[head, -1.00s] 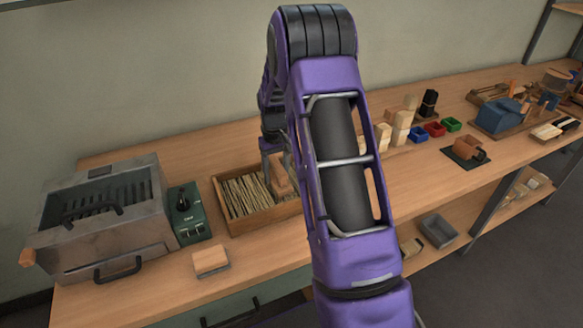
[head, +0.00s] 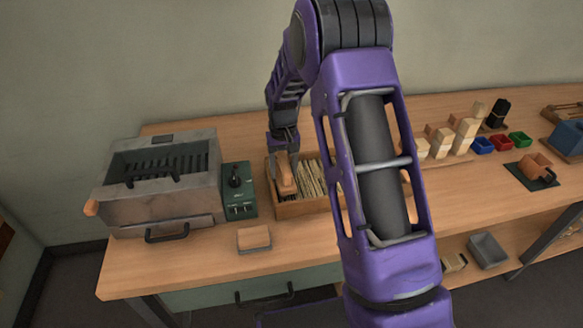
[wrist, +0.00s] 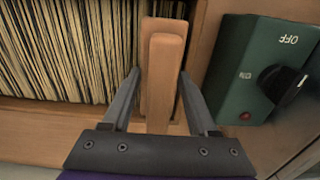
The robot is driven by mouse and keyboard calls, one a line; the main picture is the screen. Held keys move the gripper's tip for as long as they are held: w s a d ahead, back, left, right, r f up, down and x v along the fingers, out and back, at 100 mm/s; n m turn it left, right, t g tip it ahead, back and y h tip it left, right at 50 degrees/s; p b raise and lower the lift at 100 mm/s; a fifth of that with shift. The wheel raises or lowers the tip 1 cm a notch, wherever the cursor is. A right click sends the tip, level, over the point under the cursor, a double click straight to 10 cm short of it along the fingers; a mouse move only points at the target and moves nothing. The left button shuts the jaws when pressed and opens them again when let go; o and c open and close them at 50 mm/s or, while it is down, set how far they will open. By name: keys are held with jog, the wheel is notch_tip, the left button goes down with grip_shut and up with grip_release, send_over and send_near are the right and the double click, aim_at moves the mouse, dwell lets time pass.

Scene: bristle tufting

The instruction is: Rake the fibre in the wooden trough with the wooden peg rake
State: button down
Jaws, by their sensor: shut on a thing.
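The wooden trough (head: 300,209) stands on the bench with pale fibre (head: 311,178) lying in it. My gripper (head: 285,152) is shut on the wooden peg rake (head: 286,180), which is at the trough's left end in the head view. In the wrist view my gripper (wrist: 160,100) has a finger on each side of the rake (wrist: 162,75). The rake is beside the trough's end wall. Its pegs are hidden beneath it.
A green control box (head: 238,190) with a black knob stands close to the trough's left end. Left of it is a grey metal heater (head: 160,185). Wooden blocks (head: 465,135) and coloured bins (head: 500,142) stand at right.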

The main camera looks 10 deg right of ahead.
jog(key=shift+d, duration=0.1)
jog(key=shift+d, duration=1.65)
jog(key=shift+a, duration=0.1)
jog(key=shift+a, duration=1.75)
